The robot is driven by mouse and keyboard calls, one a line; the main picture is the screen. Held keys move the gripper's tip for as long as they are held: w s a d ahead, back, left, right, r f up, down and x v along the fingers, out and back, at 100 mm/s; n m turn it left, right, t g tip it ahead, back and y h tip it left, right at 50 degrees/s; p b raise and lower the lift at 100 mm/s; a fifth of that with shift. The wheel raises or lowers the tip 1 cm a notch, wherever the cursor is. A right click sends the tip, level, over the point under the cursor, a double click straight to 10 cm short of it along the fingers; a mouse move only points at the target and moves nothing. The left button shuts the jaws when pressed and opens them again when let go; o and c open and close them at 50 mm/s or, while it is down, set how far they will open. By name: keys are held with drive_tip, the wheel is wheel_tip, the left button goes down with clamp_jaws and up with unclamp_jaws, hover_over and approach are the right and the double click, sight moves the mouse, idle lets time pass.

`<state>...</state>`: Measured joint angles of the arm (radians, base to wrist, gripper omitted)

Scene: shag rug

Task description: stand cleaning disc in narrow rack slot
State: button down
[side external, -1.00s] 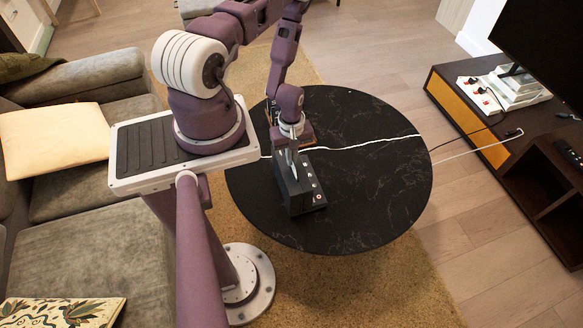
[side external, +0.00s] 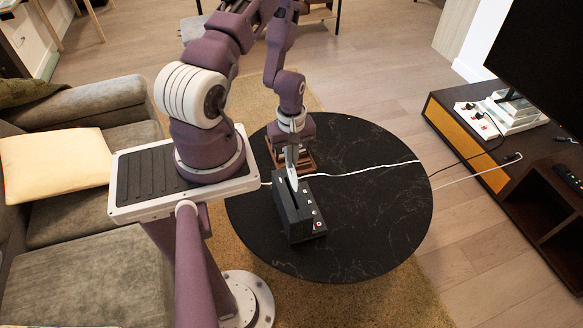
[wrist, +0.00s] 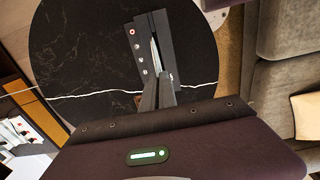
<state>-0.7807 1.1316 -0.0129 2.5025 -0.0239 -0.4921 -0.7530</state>
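The cleaning disc (side external: 292,178) is a thin, pale silver sliver seen nearly edge-on. It also shows as a narrow bright strip in the wrist view (wrist: 155,55). My gripper (side external: 291,156) points down with its fingers closed on the disc's upper edge, and is above the slot of a black box (side external: 304,222). The disc stands upright at the slot; whether its lower edge is inside or just above it I cannot tell. A brown wooden rack (side external: 304,163) stands just behind the box, partly hidden by my gripper.
The box has several small buttons on one side and stands on a round dark marbled table (side external: 375,225). A white cable (side external: 370,168) crosses the table beside the box and rack. The right and front parts of the tabletop are clear. A sofa is at left.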

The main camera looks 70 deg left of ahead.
wheel_tip(320, 180, up, 3)
drive_tip(key=shift+f, duration=0.1)
drive_tip(key=shift+a+r, duration=0.2)
drive_tip(key=shift+r, duration=0.15)
drive_tip(key=w+a+n, duration=0.4)
drive_tip(key=a+n, duration=0.5)
drive_tip(key=a, duration=0.1)
drive_tip(key=w+a+n, duration=0.5)
drive_tip(key=a+n, duration=0.4)
wheel_tip(320, 180, down, 12)
drive_tip(key=shift+s+r, duration=0.15)
drive_tip(key=shift+s, duration=0.1)
drive_tip(key=shift+w+a, duration=0.1)
drive_tip(key=shift+f, duration=2.85)
